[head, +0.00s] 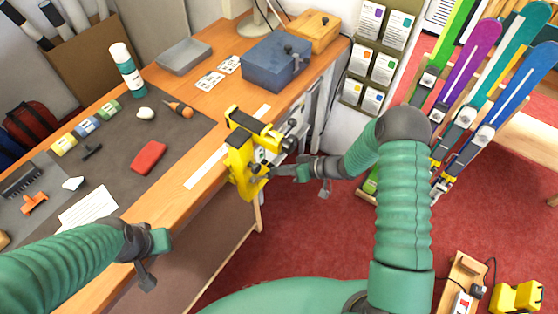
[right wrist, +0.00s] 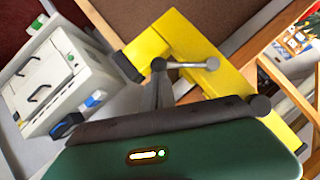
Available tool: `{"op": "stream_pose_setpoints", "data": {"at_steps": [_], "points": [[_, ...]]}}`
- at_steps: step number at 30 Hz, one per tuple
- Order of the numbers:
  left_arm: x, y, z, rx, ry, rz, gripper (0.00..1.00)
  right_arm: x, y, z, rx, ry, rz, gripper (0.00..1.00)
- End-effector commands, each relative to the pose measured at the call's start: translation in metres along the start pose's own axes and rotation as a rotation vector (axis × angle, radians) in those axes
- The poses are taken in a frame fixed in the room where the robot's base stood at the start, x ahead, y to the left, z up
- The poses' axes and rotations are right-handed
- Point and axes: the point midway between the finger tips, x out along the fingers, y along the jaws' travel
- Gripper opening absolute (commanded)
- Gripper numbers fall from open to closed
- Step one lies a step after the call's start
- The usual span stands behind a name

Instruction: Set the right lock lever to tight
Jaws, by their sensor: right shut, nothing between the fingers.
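A yellow ski vise (head: 240,168) is fixed at the front edge of the bench. In the right wrist view its yellow body (right wrist: 190,50) carries a grey lock lever (right wrist: 188,65) that runs roughly sideways, with a round knob at its right end. My right gripper (head: 276,174) is shut and empty beside the vise. In the right wrist view its fingertips (right wrist: 158,80) are by the lever's left end; I cannot tell whether they touch. Which setting the lever has cannot be read. My left gripper (head: 153,262) is away at the bench's front left, and its fingers are unclear.
The wooden bench (head: 212,50) holds a grey mat with a red block (head: 149,157), a brush and small bottles. A blue box (head: 274,62) stands behind the vise. Skis (head: 470,50) stand at right. A white case (right wrist: 62,80) shows in the wrist view.

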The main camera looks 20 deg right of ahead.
Motion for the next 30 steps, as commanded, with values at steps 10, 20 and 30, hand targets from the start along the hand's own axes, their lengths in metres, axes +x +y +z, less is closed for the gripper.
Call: {"op": "stream_pose_setpoints", "data": {"at_steps": [10,20,30], "points": [[0.015,0.0,0.004,0.0,-0.001,0.0,0.0,0.019,0.006,0.029,0.271,-0.002,-0.185,0.0],[0.046,0.0,0.011,0.0,-0.001,0.0,0.0,0.034,0.0,0.05,0.521,-0.002,-0.353,0.0],[0.065,0.0,0.016,0.0,0.0,0.0,0.0,0.041,-0.01,0.061,0.698,0.0,-0.472,0.0]]}}
